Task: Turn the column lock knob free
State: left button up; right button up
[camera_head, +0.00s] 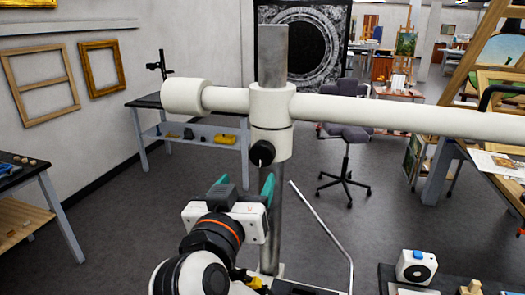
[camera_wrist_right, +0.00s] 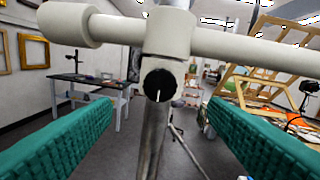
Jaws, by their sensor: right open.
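The column lock knob (camera_head: 262,153) is a round black knob on the front of the white collar (camera_head: 271,108) that sits around the grey metal column (camera_head: 273,55). In the right wrist view the knob (camera_wrist_right: 159,85) faces me, with a white line pointing down from its middle. My right gripper (camera_head: 245,185) is open, with green finger pads, just below and in front of the knob. In the right wrist view the two pads stand far apart, left and right of the knob, and touch nothing. My left gripper is not in view.
A thick white horizontal arm (camera_head: 400,116) runs through the collar, with a wide end cap (camera_head: 187,96) at left. A thin metal rod (camera_head: 323,235) slants up right of the column. A small white device (camera_head: 416,266) stands at lower right. An office chair (camera_head: 346,150) is behind.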

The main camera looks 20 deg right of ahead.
aim_at(261, 156)
jog(key=p+x, duration=0.3)
jog(key=x, duration=0.6)
jog(key=shift+w+d+r+p, duration=0.15)
jog(key=shift+w+d+p, duration=0.15)
jog(key=shift+p, duration=0.1)
jog(key=shift+w+d, duration=0.15)
jog(key=shift+w, duration=0.15)
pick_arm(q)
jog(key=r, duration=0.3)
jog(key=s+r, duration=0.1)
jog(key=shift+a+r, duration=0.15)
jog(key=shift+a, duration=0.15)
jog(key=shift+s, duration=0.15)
pick_arm(e)
jog(key=shift+w, duration=0.15)
jog(key=c, duration=1)
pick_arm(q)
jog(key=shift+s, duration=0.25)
